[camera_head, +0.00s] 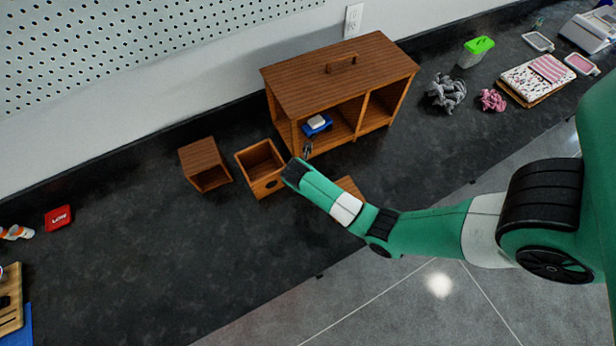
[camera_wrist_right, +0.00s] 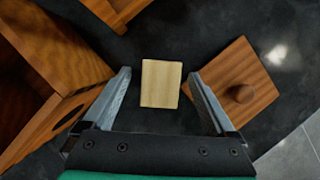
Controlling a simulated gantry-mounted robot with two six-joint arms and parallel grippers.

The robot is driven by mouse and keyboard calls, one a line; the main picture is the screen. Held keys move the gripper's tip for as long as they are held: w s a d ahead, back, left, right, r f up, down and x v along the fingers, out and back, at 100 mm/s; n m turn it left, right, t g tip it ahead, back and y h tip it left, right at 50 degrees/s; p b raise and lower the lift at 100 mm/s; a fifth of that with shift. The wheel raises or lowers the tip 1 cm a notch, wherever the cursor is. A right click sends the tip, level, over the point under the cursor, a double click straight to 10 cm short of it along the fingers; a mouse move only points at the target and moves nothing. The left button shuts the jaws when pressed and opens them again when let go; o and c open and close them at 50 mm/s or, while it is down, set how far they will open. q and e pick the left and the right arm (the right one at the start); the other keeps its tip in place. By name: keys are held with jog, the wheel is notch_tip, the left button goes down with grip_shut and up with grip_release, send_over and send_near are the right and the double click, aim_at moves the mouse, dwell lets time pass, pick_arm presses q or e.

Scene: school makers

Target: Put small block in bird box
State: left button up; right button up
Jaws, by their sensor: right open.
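The small block (camera_wrist_right: 161,83), a pale wooden rectangle, lies on the dark counter in the right wrist view. It is hidden in the head view. My right gripper (camera_wrist_right: 159,74) is open, with one finger on each side of the block and a gap to each; I cannot tell how far above it the fingers are. The head view shows the right gripper (camera_head: 306,151) just right of the bird box (camera_head: 264,179), an open-topped brown wooden box with a round hole in its front. The bird box (camera_wrist_right: 58,100) also fills the wrist view's left side. My left gripper is out of view.
A square wooden lid with a round knob (camera_wrist_right: 232,78) lies right of the block. A large wooden cabinet (camera_head: 335,75) stands behind the gripper, with a blue and white item inside. A smaller wooden box (camera_head: 203,155) stands left of the bird box.

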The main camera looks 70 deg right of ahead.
jog(key=x, duration=0.3)
jog(key=shift+s+b, duration=0.1)
jog(key=shift+b, duration=0.25)
jog(key=shift+r, duration=0.1)
jog(key=shift+c, duration=0.2)
grip_shut()
